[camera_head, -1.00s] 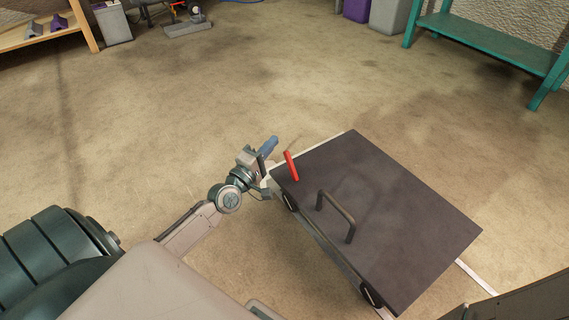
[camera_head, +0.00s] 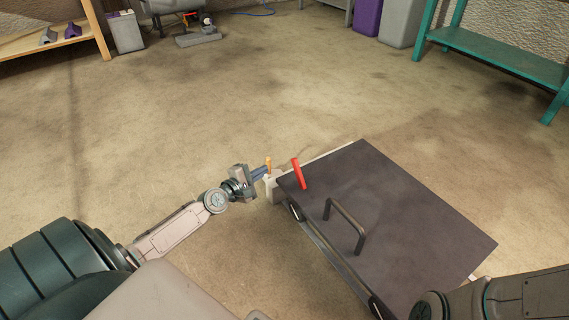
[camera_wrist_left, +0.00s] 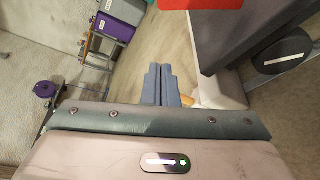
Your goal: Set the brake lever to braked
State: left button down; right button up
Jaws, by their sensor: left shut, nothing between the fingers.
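A dark flat-topped cart (camera_head: 400,215) stands at the right of the head view. A red part (camera_wrist_left: 200,3) also shows at the top of the left wrist view. A small orange piece (camera_head: 268,163) shows by the pale block at that corner; in the left wrist view, an orange piece (camera_wrist_left: 187,101) is beside my fingers. I cannot tell which is the brake lever. My left gripper (camera_head: 265,173) is shut and empty, close beside the orange piece; contact is unclear. My right gripper is out of view.
A black handle (camera_head: 345,225) stands up from the cart top. My right arm (camera_head: 500,300) reaches over the cart's near right side. Open floor lies beyond the cart. A teal bench (camera_head: 500,58), bins and a wooden shelf (camera_head: 60,42) stand far back.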

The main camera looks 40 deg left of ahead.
aim_at(299, 174)
pick_arm(q)
jog(key=w+d, duration=0.1)
jog(key=w, duration=0.1)
jog(key=w+d, duration=0.1)
jog(key=w, duration=0.2)
jog(key=w+d, duration=0.1)
jog(key=w, duration=0.1)
jog(key=shift+w+r, duration=0.15)
jog(key=shift+w, duration=0.2)
jog(key=shift+s+d+r, duration=0.1)
jog(key=shift+d+r, duration=0.1)
jog(key=shift+d, duration=0.1)
jog(key=shift+s+d+p, duration=0.15)
jog(key=shift+d+p, duration=0.15)
jog(key=shift+f, duration=0.1)
